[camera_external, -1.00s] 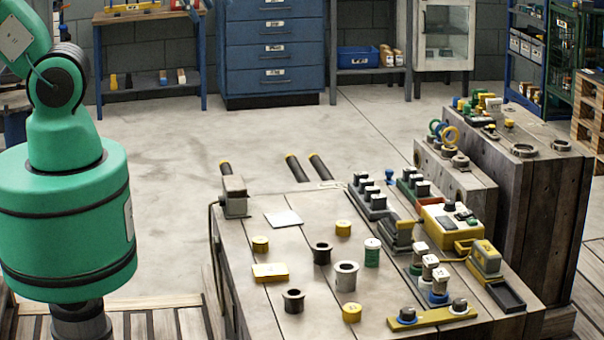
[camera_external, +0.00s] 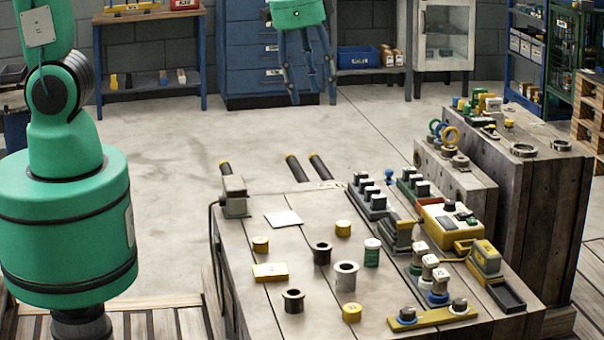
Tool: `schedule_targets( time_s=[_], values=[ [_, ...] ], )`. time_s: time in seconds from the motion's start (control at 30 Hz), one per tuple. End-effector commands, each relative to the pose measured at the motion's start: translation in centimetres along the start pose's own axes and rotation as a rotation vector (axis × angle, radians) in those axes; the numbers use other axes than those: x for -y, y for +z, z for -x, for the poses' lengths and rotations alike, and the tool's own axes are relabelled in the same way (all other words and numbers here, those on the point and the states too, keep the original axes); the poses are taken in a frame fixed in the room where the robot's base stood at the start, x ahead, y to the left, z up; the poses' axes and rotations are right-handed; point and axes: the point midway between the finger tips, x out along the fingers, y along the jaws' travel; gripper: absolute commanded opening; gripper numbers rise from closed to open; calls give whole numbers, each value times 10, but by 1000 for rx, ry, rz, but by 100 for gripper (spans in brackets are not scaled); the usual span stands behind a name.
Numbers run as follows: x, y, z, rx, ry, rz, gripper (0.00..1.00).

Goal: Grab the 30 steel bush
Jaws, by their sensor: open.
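A light grey flanged bush (camera_external: 345,281) that looks like steel stands upright on the wooden bench top (camera_external: 240,292), its bore open upward. I cannot read a size mark on it. Two dark flanged bushes stand near it, one behind left (camera_external: 322,256) and one in front left (camera_external: 293,304). My gripper (camera_external: 312,97) hangs fingers down at the top of the view, open and empty. In the picture it is well above the bush and in front of the blue drawer cabinet, apart from everything on the bench.
Yellow cylinders (camera_external: 351,313) and a yellow block (camera_external: 270,273) stand around the bushes. A green cylinder (camera_external: 372,254) is close right of the grey bush. Switch blocks and a yellow box (camera_external: 447,232) crowd the bench's right side. A grey post (camera_external: 234,198) stands at the back left corner.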

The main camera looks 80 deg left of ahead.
Motion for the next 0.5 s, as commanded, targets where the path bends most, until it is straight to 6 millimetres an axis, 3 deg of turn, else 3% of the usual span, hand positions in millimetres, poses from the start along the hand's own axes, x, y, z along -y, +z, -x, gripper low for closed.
schedule_targets(
  time_s=[0.03,0.23,0.5],
  values=[
    [-7,-6,-19,19,3,-14,52],
    [-29,-24,-82,75,10,-60,52],
    [-62,-34,-171,147,18,-120,52]
  ],
)
